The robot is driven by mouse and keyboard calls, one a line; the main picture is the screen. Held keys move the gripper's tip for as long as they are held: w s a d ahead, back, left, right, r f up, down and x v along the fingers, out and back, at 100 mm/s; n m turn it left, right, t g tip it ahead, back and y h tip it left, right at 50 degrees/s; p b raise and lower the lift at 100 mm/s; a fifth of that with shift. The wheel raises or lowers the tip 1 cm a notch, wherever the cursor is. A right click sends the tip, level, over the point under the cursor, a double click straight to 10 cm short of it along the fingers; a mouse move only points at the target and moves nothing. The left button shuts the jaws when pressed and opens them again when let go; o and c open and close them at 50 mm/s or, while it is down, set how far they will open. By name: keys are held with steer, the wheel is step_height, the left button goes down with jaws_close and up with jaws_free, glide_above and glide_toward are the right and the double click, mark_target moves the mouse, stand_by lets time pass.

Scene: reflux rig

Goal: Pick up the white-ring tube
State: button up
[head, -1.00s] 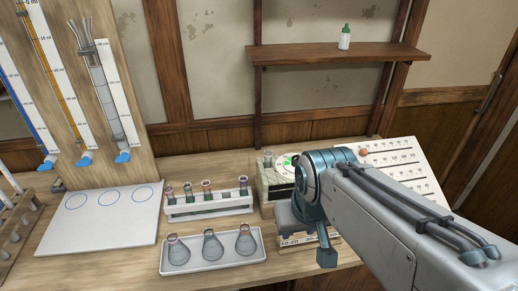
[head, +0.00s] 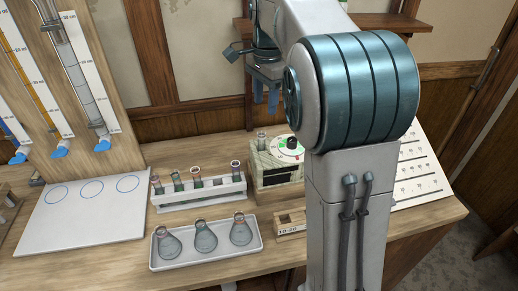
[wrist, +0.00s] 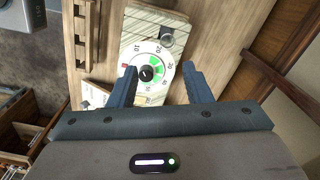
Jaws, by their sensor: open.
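Several stoppered or ringed tubes stand in the white rack (head: 200,196) in the head view. Their ring colours are too small to tell surely, so I cannot say which one is white-ringed. Another clear tube (head: 261,141) stands in the dial block (head: 275,172), behind the dial; its ring colour is also unclear. My gripper (head: 265,97) is open and empty, pointing down, high above the dial block. In the wrist view its fingers frame the dial (wrist: 150,73), with the round tube top (wrist: 166,40) beyond them.
A tray (head: 207,262) with 3 flasks lies in front of the rack. A white board with circles (head: 60,222) is at left. A small wooden box (head: 290,224) is by my arm. The shelf (head: 395,22) is behind my arm.

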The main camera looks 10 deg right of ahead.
mark_target(261, 133)
steer(key=shift+m, duration=0.5)
steer(key=f, duration=0.3)
steer(key=w+f, duration=0.1)
steer(key=f, duration=0.4)
steer(key=shift+w+a+f, duration=0.15)
steer(key=shift+w+f, duration=0.15)
steer(key=shift+f, duration=0.05)
steer(key=shift+s+a+f+p, duration=0.1)
steer(key=shift+f+p, duration=0.05)
steer(key=shift+f, duration=1.15)
steer(key=shift+a+f+p, duration=0.1)
steer(key=shift+f+p, duration=0.05)
steer(key=shift+f, duration=1.15)
jaws_close()
